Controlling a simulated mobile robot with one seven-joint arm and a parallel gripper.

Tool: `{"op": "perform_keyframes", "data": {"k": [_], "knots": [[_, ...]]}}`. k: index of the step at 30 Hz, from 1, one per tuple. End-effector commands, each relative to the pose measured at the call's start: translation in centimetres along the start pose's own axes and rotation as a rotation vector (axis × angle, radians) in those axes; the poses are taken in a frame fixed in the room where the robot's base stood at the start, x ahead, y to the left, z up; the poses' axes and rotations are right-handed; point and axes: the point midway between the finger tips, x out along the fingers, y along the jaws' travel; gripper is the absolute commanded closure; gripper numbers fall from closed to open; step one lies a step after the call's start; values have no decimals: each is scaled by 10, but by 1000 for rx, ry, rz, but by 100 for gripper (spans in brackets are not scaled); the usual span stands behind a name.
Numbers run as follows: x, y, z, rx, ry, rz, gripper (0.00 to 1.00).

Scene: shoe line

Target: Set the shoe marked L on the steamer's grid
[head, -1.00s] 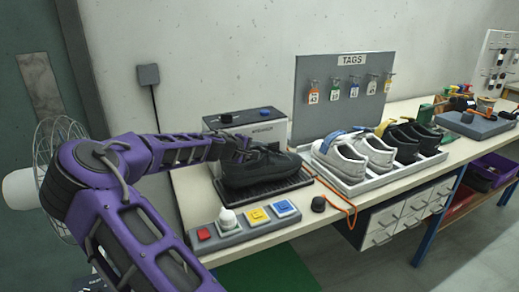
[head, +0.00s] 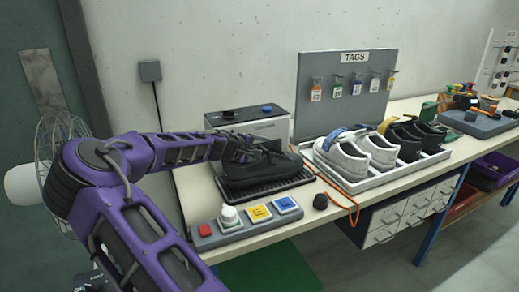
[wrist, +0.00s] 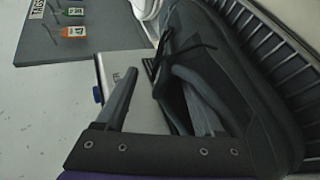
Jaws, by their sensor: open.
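A dark grey-black shoe (head: 262,163) rests on the steamer's dark ribbed grid (head: 290,183), in front of the grey steamer box (head: 268,123). It fills much of the wrist view (wrist: 235,80), with the ribbed grid (wrist: 262,38) beside it. My gripper (head: 240,152) is at the shoe's opening. In the wrist view its two fingers (wrist: 160,100) are apart; the right one reaches into the shoe's opening, the left one is outside the shoe. The grip is not closed on it. I cannot read an L mark on any shoe.
A tray (head: 375,180) to the right holds white and black shoes. A tag board (head: 335,85) rises behind. Blank table lies between panel and grid.

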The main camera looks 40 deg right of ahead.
Motion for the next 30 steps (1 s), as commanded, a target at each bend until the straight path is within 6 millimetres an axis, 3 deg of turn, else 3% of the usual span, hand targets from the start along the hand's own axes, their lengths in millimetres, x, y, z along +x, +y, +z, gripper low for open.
{"op": "perform_keyframes", "data": {"k": [5,21,30], "knots": [[-13,1,-2,0,3,1,30],[-128,1,-2,0,6,1,30],[-169,1,0,0,2,2,30]]}}
